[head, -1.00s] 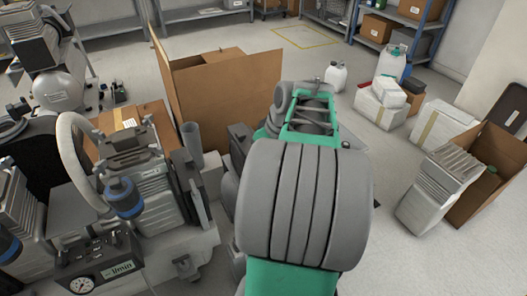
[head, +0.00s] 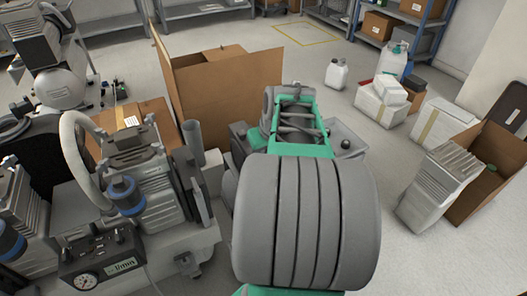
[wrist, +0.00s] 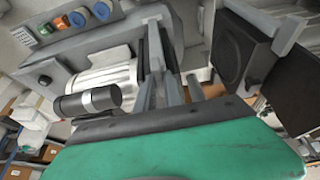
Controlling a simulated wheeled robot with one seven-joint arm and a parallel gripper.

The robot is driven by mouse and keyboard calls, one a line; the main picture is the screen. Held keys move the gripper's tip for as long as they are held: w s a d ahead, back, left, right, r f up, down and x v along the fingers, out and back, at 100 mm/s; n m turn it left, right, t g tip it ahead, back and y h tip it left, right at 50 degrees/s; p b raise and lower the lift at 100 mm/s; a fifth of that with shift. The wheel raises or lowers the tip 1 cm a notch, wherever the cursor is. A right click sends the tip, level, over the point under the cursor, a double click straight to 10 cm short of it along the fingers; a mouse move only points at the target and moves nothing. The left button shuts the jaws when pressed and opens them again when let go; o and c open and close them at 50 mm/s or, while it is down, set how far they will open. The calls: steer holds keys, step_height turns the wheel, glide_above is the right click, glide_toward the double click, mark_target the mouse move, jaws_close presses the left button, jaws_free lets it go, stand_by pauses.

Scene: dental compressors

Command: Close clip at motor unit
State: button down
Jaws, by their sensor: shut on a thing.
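My gripper (wrist: 160,75) shows in the wrist view, its two grey fingers close together and pointing up, away from the green palm. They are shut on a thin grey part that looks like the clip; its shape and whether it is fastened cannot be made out. A pale ribbed motor unit (wrist: 105,75) lies just left of the fingers, with a dark cylinder (wrist: 88,102) below it. In the head view my arm hides the gripper and the clip. A compressor with a ribbed motor (head: 155,190) stands to the left of my arm.
A gauge box (head: 98,262) sits at the lower left, near a blue-banded filter (head: 125,195). An open cardboard box (head: 225,90) stands behind. White boxes (head: 382,104) and a carton with a ribbed part (head: 440,182) stand on the right. Floor between is clear.

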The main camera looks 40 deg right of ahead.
steer(key=c, duration=1.5)
jaws_free()
steer(key=shift+o, duration=0.2)
steer(key=d+p+v, duration=0.1)
steer(key=p+v, duration=0.2)
steer(key=v, duration=0.4)
steer(key=shift+a+r, duration=0.4)
steer(key=shift+a, duration=0.1)
steer(key=shift+s, duration=0.15)
steer(key=s+a+r+n+g+y+p, duration=0.1)
steer(key=a+r+n+p, duration=0.2)
steer(key=a+r+p, duration=2.3)
steer(key=p, duration=0.4)
steer(key=shift+s+a+n, duration=0.25)
steer(key=shift+n, duration=0.05)
